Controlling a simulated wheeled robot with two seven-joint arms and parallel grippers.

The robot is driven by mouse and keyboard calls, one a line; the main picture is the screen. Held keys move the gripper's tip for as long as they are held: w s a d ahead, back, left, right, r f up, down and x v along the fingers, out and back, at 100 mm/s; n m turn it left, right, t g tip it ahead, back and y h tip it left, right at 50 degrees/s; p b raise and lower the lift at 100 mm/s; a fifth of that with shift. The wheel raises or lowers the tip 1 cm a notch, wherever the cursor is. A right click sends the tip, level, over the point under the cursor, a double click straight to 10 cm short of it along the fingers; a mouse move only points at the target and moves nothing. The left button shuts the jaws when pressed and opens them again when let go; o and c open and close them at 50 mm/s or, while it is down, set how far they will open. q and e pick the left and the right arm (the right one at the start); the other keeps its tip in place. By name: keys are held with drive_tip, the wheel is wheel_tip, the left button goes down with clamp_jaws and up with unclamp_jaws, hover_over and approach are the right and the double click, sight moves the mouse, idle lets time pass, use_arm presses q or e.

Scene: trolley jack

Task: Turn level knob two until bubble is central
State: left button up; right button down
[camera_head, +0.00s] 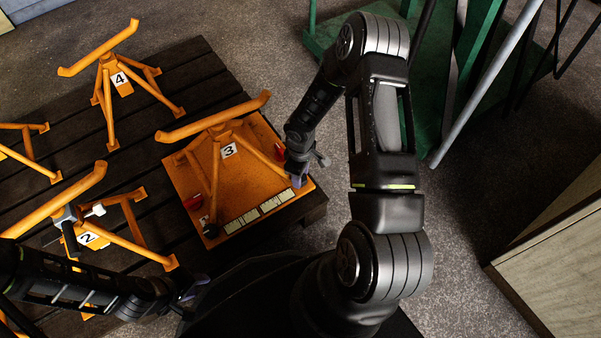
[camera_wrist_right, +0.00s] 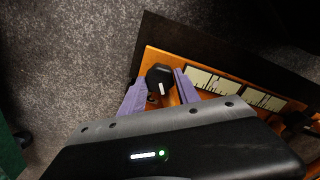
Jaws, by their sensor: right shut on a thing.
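An orange base plate (camera_head: 180,176) carries a stand marked 3 (camera_head: 229,150). Pale level strips (camera_head: 258,212) run along its front edge; no bubble can be made out. My right gripper (camera_head: 299,181) is at the plate's right front corner. In the right wrist view, its purple fingers (camera_wrist_right: 158,92) are shut on a black knob (camera_wrist_right: 158,74) with a white mark. The level strips (camera_wrist_right: 212,82) lie beside it. Another dark knob (camera_head: 210,229) is at the plate's left front corner. My left gripper (camera_head: 193,289) appears open and empty, in front of the plate.
The plate sits on a dark slatted pallet (camera_head: 205,72). More orange stands, one marked 4 (camera_head: 119,79) and one marked 2 (camera_head: 87,238), stand on it. A green frame (camera_head: 480,40) with a grey pole is at back right; a wooden box (camera_head: 555,265) is at right.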

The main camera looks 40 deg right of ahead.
drive_tip(key=shift+n+p, duration=0.3)
drive_tip(key=shift+n, duration=1)
drive_tip(key=c, duration=0.9)
unclamp_jaws()
wheel_tip(320, 180, up, 8)
drive_tip(key=p, duration=0.3)
drive_tip(key=shift+f, duration=0.1)
